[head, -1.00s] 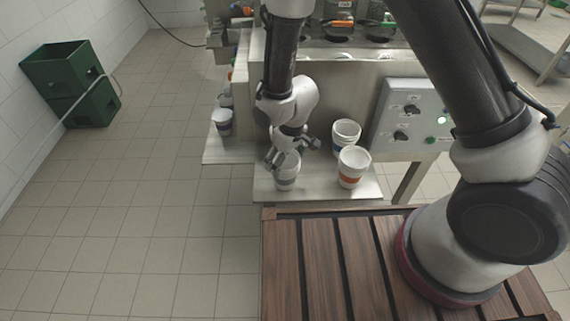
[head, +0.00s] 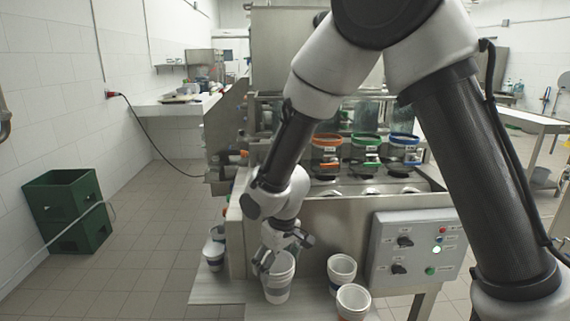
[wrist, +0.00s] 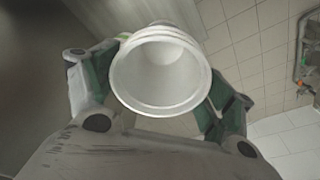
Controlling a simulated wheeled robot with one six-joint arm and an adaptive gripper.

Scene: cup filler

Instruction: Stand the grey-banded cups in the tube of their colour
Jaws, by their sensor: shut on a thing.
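My gripper (head: 272,262) is shut on a grey-banded cup (head: 278,286), white and upright, over the shelf at the front of the machine. In the wrist view the white mouth of the cup (wrist: 160,72) sits between both fingers. Above the machine's deck stand three clear tubes: one with an orange ring (head: 327,142), one with a green ring (head: 366,142) and one with a blue ring (head: 404,142). To the right of the held cup are a blue-banded cup (head: 341,270) and an orange-banded cup (head: 353,300).
More white cups (head: 215,250) stand on a ledge at the left. A control box (head: 415,246) with knobs and a green light sits on the machine's front right. Green crates (head: 68,208) stand by the left wall. The floor between is clear.

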